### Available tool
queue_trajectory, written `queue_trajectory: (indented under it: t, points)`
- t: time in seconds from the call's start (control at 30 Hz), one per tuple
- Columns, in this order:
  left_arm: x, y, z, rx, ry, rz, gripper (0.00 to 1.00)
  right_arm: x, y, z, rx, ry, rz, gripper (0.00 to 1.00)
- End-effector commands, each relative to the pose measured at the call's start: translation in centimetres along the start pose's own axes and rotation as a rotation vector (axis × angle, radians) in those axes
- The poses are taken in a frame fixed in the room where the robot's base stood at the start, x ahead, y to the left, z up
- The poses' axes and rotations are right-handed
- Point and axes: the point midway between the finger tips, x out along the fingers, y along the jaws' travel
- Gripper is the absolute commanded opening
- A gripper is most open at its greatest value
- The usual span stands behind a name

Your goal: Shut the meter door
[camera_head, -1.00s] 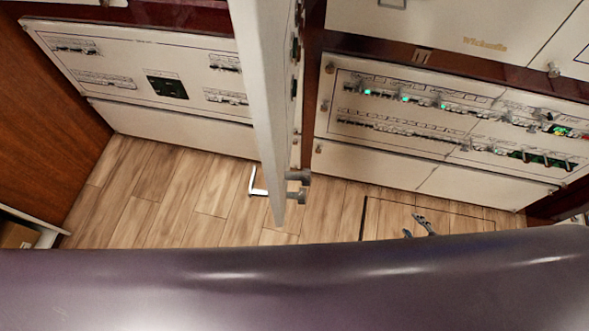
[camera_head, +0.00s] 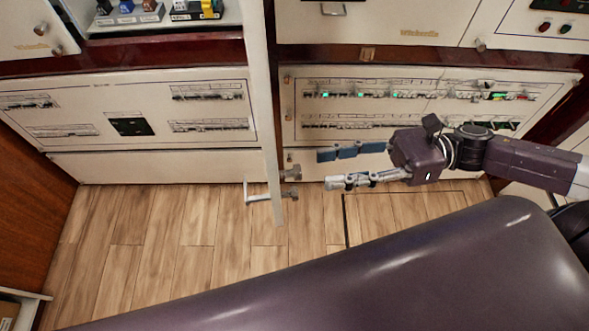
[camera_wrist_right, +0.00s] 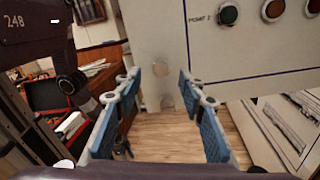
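The meter door (camera_head: 262,110) stands open, seen nearly edge-on in the middle of the head view. A bracket handle (camera_head: 258,197) and grey knobs (camera_head: 290,173) are at its lower end. My right gripper (camera_head: 330,169) is open and empty to the right of the door, apart from it, its fingers pointing left. In the right wrist view, the open blue-padded fingers (camera_wrist_right: 159,85) face a white panel (camera_wrist_right: 240,52), seemingly the door's face, with round indicators and knobs (camera_wrist_right: 162,72). My left gripper is not in view.
A lower breaker panel with green lights (camera_head: 425,85) is behind my right gripper. Another lower panel (camera_head: 130,103) is left of the door. An open compartment with coloured parts (camera_head: 150,18) is at the upper left. The wooden floor (camera_head: 180,230) is clear.

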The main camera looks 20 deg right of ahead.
Motion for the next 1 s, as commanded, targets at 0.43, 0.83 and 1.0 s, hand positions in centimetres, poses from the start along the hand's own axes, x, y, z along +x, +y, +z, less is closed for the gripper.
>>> queue_trajectory:
  t: [0.43, 0.83, 1.0]
  points:
    - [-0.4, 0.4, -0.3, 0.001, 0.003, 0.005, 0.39, 5.3, -0.1, 0.3, 0.000, -0.005, -0.002, 0.37]
    - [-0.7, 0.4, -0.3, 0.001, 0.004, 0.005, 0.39, 6.9, -0.1, 0.0, 0.002, -0.001, -0.004, 0.37]
    - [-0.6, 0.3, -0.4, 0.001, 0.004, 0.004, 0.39, 6.9, -0.1, 0.0, 0.002, -0.001, -0.004, 0.35]
